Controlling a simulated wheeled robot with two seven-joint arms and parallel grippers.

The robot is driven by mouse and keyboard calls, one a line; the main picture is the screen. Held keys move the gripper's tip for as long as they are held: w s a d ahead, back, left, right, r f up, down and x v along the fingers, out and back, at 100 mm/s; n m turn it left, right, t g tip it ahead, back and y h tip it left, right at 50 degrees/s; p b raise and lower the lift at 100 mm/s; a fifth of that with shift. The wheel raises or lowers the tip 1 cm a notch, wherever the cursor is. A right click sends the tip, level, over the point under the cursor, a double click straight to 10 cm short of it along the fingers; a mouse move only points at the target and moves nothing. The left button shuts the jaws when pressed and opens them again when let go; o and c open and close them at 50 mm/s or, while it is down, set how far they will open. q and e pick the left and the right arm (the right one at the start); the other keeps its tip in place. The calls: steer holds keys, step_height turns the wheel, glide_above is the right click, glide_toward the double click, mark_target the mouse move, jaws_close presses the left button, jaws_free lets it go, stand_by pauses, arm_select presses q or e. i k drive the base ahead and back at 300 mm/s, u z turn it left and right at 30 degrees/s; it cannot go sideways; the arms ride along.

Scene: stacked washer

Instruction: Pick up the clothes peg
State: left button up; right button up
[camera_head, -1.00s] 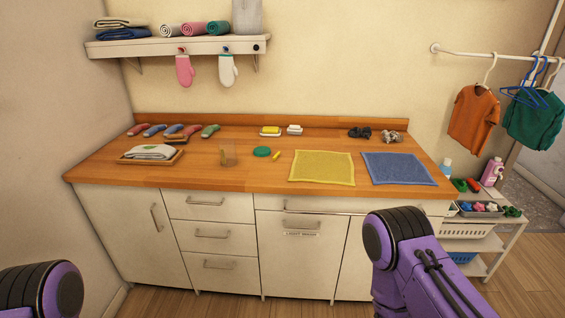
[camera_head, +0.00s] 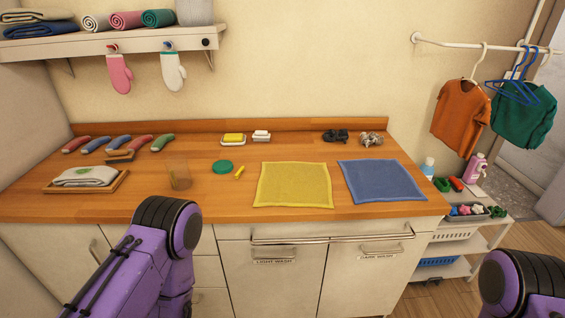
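A small yellow elongated item (camera_head: 239,172), which looks like the clothes peg, lies on the wooden counter (camera_head: 225,206). It is just right of a round green disc (camera_head: 222,167) and left of the yellow cloth. It is too small to make out in detail. My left arm comes up at the lower left in front of the cabinets, and part of my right arm shows at the lower right corner. Neither gripper is in view, so I cannot see whether they are open or shut.
A clear cup (camera_head: 179,175), a tray with a folded cloth (camera_head: 60,188), a yellow cloth (camera_head: 293,184) and a blue cloth (camera_head: 381,181) are on the counter. Soap dishes stand at the back. A shelf (camera_head: 110,45) with hanging mitts is above. A cart (camera_head: 490,225) stands at right.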

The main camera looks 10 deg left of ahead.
mark_target(239, 171)
steer(key=u, duration=0.25)
steer(key=i, duration=1.05)
steer(key=u, duration=0.8)
steer(key=k, duration=0.5)
steer(key=z, duration=3.3)
steer(key=k, duration=1.2)
steer(key=u, duration=1.1)
